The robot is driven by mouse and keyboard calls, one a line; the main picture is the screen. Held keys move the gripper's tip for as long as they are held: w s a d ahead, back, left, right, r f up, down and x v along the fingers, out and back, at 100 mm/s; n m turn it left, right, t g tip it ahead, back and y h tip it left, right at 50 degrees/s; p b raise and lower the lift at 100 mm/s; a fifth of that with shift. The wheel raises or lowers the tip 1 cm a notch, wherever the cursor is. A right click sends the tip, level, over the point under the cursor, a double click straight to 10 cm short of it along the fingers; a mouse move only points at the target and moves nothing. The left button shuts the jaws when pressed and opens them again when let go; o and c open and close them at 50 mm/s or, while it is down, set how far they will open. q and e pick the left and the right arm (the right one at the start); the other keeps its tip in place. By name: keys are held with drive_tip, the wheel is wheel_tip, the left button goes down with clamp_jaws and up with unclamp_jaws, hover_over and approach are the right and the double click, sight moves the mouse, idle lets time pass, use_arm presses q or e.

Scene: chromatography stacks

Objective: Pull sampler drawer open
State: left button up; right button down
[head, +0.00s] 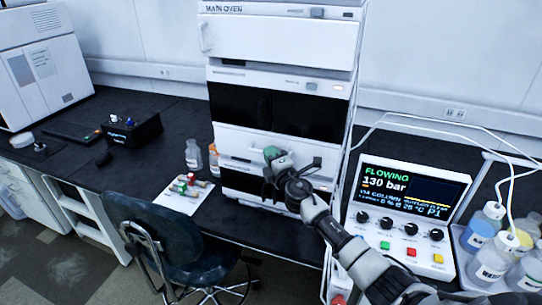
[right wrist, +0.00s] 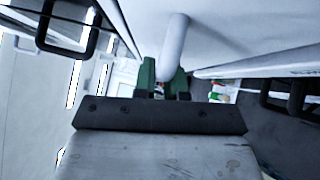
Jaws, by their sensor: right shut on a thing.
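The sampler drawer has a white front (head: 236,139) in the lower half of the tall instrument stack. It looks about flush with the stack, though my gripper and arm hide part of it. My right gripper (head: 273,155) is at this front, with green fingertips. In the right wrist view the green fingers (right wrist: 163,82) are shut on the drawer's white rounded handle (right wrist: 174,48), one on each side. My left gripper is not in view.
A control box (head: 408,200) reading "FLOWING 130 bar" stands right of my arm, beside solvent bottles (head: 494,258) with tubing. Left of the stack are small bottles (head: 193,154) and vials on a white sheet (head: 186,193). A chair (head: 175,243) stands in front of the bench.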

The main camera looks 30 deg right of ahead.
drive_tip(key=s+a+p, duration=0.2)
drive_tip(key=s+a, duration=1.3)
drive_tip(key=a, duration=0.1)
drive_tip(key=shift+a, duration=0.35)
drive_tip(key=c, duration=1.2)
unclamp_jaws()
drive_tip(key=shift+s+a+f+b, duration=0.1)
drive_tip(key=shift+s+f+b, duration=0.3)
drive_tip(key=shift+s, duration=1.35)
drive_tip(key=shift+s+a+f+b, duration=0.1)
drive_tip(key=shift+s+b, duration=0.55)
drive_tip(key=shift+s, duration=1.15)
drive_tip(key=shift+s+a+f+b, duration=0.1)
drive_tip(key=shift+s+f+b, duration=0.3)
drive_tip(key=shift+s, duration=1.35)
